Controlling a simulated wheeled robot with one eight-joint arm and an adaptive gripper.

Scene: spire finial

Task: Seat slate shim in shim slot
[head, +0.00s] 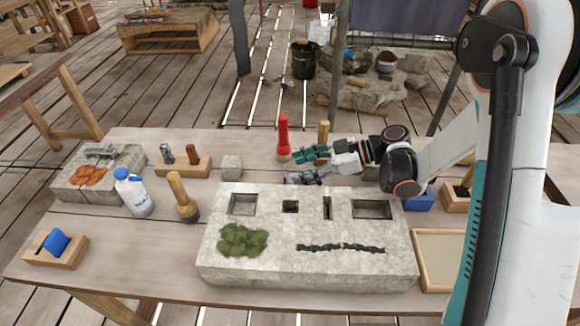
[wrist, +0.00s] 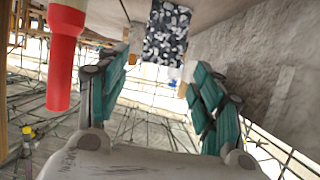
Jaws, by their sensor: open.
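The pale stone block (head: 270,270) lies on the table with several recesses in its top. The narrow upright one (head: 327,208) looks like the shim slot and appears empty. My gripper (head: 293,167) is just behind the block's back edge, pointing left, low over the table. In the wrist view my gripper (wrist: 160,65) is open, its teal fingers apart. A dark, white-speckled flat piece (wrist: 167,32), which looks like the slate shim, shows beyond and between the fingertips, apparently not held. I cannot make it out clearly in the head view.
A red torch-like object (head: 283,135) stands close behind my gripper and shows in the wrist view (wrist: 63,60). A mallet (head: 180,195), a bottle (head: 133,192) and a small stone cube (head: 231,167) stand to the left. An empty-looking tray (head: 421,270) lies right.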

